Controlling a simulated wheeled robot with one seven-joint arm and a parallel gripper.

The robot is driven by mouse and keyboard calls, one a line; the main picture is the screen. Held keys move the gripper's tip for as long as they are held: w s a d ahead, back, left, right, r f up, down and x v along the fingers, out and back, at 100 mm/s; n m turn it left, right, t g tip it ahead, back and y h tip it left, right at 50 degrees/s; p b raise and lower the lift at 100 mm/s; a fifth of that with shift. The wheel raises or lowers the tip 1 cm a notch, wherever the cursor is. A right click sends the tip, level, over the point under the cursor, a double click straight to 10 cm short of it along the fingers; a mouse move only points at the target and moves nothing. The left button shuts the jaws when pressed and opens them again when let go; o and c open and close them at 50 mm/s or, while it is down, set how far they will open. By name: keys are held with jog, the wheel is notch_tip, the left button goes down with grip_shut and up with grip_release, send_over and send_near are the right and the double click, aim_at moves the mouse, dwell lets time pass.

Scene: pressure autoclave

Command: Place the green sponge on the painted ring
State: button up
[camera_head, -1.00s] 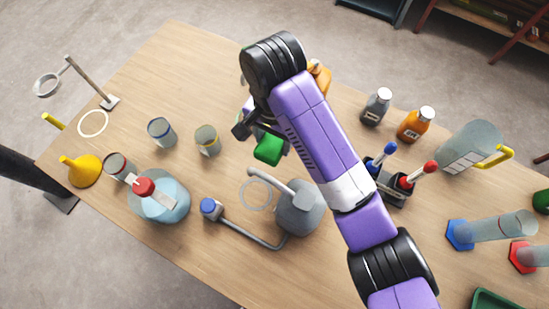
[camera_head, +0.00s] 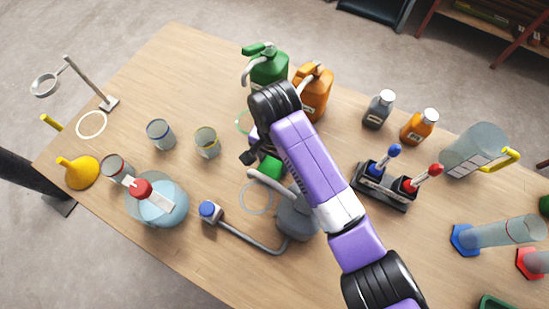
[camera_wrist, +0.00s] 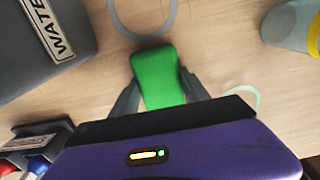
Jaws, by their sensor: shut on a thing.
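My gripper (camera_wrist: 159,92) is shut on the green sponge (camera_wrist: 157,75), with one finger on each side of it. In the head view the sponge (camera_head: 270,166) shows beside my arm, partly hidden. It seems to be above the table; the height is hard to tell. Three rings lie on the table: a grey ring (camera_head: 256,198) just below the sponge in the picture, a pale green ring (camera_head: 241,122) partly hidden behind my arm, and a cream ring (camera_head: 91,124) at far left. The wrist view shows the grey ring (camera_wrist: 143,35) past the sponge and the green ring (camera_wrist: 256,92) at right.
A grey wash bottle (camera_head: 297,220) with a bent tube stands close to the grey ring. Green (camera_head: 269,68) and orange (camera_head: 314,92) bottles stand behind my arm. Two beakers (camera_head: 207,143) (camera_head: 160,134) and a round flask (camera_head: 160,203) stand left. A marker rack (camera_head: 383,190) stands right.

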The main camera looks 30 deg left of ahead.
jog(key=shift+f, duration=0.15)
jog(key=o, duration=1.2)
